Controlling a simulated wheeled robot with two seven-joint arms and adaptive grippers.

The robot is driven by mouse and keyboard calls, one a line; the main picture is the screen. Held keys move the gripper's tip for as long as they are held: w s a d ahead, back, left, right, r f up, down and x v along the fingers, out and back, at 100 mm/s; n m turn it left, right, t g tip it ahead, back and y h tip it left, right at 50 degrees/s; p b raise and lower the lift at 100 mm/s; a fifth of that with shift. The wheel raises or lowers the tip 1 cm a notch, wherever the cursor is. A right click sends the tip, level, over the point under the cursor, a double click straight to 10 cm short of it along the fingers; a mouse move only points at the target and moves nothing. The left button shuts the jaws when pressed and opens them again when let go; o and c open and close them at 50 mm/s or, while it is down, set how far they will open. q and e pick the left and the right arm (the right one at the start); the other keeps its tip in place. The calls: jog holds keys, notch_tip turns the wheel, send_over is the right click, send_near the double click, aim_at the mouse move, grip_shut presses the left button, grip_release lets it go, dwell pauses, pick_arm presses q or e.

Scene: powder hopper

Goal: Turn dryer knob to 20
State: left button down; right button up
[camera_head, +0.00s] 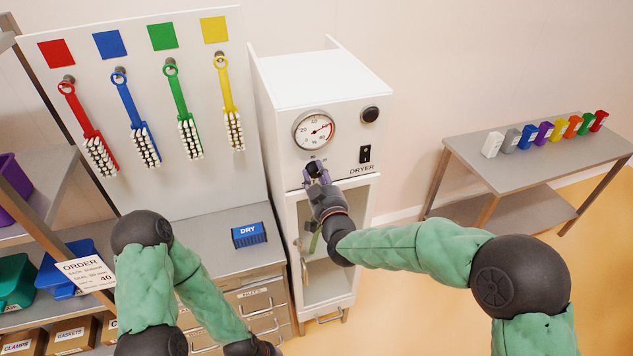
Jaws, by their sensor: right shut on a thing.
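The white dryer (320,87) stands in the middle, with the label DRYER on its front. A round gauge (315,130) with a red pointer is on its upper front. The pointer leans to the right of the dial; the exact number is too small to read surely. My right gripper (315,169) is just below the gauge, its purple-padded fingers shut on the dryer knob. The fingers hide most of the knob, so its setting cannot be seen. My left arm reaches down at the bottom left, and its gripper is out of view.
A black round button (370,114) and a black switch (365,154) are on the dryer front, right of my gripper. Coloured brushes hang on a white board (143,60) at left. A side table (540,150) holds several coloured boxes.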

jog(key=n+b, duration=0.1)
jog(key=n, duration=0.1)
jog(key=n+b, duration=0.1)
jog(key=shift+f+n, duration=0.35)
jog(key=shift+n, duration=0.05)
jog(key=shift+r+n+b, duration=0.1)
jog(key=shift+n+b, duration=0.95)
jog(key=shift+n, duration=1.25)
jog(key=o, duration=1.1)
jog(key=shift+d, duration=0.1)
jog(key=shift+o, duration=0.2)
jog(key=shift+r, duration=0.1)
jog(key=shift+s+d, duration=0.1)
jog(key=shift+s, duration=0.2)
jog(key=v, duration=1.1)
jog(key=shift+f, duration=0.2)
